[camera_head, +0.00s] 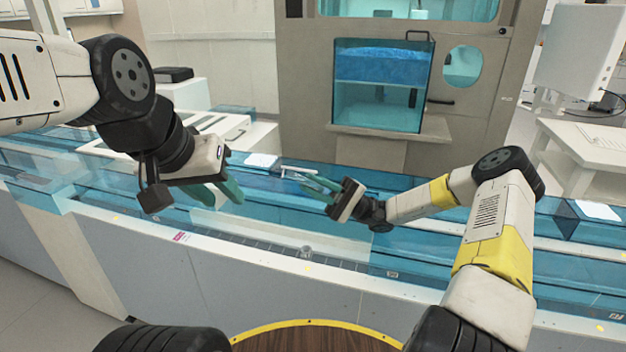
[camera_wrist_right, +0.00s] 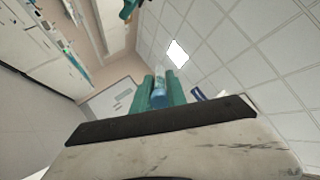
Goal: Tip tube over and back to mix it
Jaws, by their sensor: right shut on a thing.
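My right gripper (camera_head: 312,183) is shut on a small clear tube, held above the blue track in the middle of the head view. In the right wrist view the tube (camera_wrist_right: 159,92) shows as a pale blue, see-through body between the two green fingers. In the head view it is too small and too covered by the fingers to tell its tilt or contents clearly. My left gripper (camera_head: 226,192) is to the left, its green fingers apart with nothing seen between them. It is clear of the tube.
A long track with blue see-through covers (camera_head: 480,245) runs across the bench. A small round metal part (camera_head: 306,252) sits on the front ledge. A large grey cabinet with a blue window (camera_head: 378,85) stands behind. A white machine (camera_head: 580,50) is at the back right.

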